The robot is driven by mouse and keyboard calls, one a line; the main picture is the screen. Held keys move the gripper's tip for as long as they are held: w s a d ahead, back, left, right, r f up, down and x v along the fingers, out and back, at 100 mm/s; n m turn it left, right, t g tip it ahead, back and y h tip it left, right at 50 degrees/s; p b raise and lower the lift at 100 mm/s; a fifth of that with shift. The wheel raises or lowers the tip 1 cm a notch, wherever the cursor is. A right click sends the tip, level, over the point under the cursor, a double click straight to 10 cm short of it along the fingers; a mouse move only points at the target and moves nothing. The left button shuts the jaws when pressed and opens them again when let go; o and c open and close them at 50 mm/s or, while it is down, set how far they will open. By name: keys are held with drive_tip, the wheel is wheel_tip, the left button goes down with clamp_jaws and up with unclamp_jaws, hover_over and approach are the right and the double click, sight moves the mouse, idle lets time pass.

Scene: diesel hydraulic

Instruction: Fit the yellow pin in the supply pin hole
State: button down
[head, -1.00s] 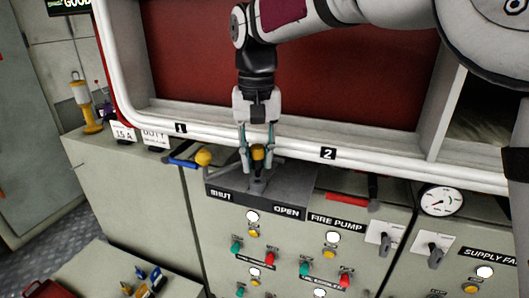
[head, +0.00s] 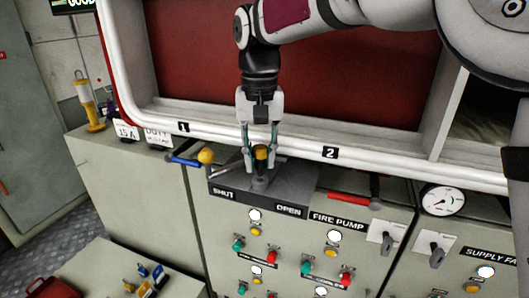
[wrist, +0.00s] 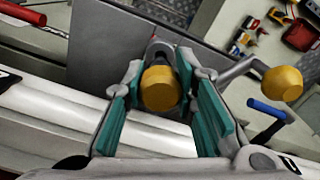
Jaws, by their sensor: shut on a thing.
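The yellow pin (head: 261,152) has a fat yellow head and stands roughly upright over the grey box (head: 293,190) marked SHUT and OPEN. My gripper (head: 261,165) points down from above and is shut on it, with one teal-padded finger on each side. In the wrist view the yellow pin head (wrist: 160,88) sits between the fingers, with a grey fitting just beyond it. The pin's lower end and the supply pin hole are hidden, so I cannot tell whether the pin is inserted.
A lever with a yellow ball knob (head: 206,156) sticks out left of the box. A blue handle (head: 183,160) and a red handle (head: 349,199) lie on either side. The white rail (head: 220,134) runs close behind my gripper. A low table (head: 110,268) holds small coloured items.

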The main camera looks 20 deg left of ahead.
drive_tip(key=shift+f, duration=1.35)
drive_tip(key=c, duration=1.2)
unclamp_jaws()
